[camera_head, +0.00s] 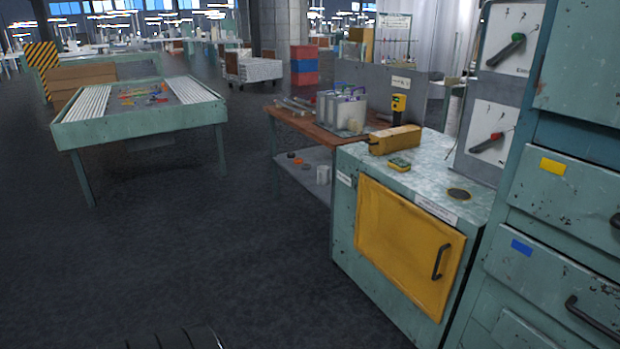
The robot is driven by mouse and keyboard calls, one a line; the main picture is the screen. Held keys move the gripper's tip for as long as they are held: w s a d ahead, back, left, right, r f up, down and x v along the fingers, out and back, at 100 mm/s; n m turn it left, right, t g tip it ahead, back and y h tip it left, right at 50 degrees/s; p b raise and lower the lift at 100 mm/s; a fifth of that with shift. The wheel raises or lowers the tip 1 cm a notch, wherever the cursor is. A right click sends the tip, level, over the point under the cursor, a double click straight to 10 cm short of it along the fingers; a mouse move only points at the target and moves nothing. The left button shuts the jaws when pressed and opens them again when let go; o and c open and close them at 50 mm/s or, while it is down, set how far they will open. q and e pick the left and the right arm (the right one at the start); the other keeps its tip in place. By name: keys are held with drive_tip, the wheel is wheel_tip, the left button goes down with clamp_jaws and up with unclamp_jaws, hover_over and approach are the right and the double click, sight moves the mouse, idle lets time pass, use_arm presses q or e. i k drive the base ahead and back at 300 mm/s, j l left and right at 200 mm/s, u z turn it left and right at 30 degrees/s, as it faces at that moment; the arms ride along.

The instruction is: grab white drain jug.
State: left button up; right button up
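A small white container (323,174) stands on the lower shelf of the wooden-topped bench. It is too small to tell whether it is the white drain jug. Several pale upright containers (340,110) stand close together on top of that bench, one with a purple part at its top; I cannot tell what they are. Neither of my grippers is in view.
A green cabinet with a yellow door (408,243) stands in front of the bench's right end. A yellow case (394,140) lies on it. A green table (140,112) stands at the left. The dark floor (220,250) between is clear. Tall green drawers (560,220) fill the right.

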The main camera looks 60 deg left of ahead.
sight(323, 172)
drive_tip(key=j+u, duration=0.1)
drive_tip(key=j, duration=0.5)
drive_tip(key=i+j+u, duration=0.1)
drive_tip(key=j, duration=0.45)
drive_tip(key=i+j+u, duration=0.1)
drive_tip(key=j, duration=0.45)
drive_tip(key=i+j+u, duration=0.15)
drive_tip(key=j, duration=0.45)
drive_tip(key=j+u, duration=0.1)
drive_tip(key=j, duration=0.45)
drive_tip(key=i+j+u, duration=0.1)
drive_tip(key=j, duration=0.4)
drive_tip(key=i+j+u, duration=0.1)
drive_tip(key=i+j, duration=0.2)
drive_tip(key=j, duration=0.25)
drive_tip(key=i+j+u, duration=0.1)
drive_tip(key=j, duration=0.4)
drive_tip(key=i, duration=0.1)
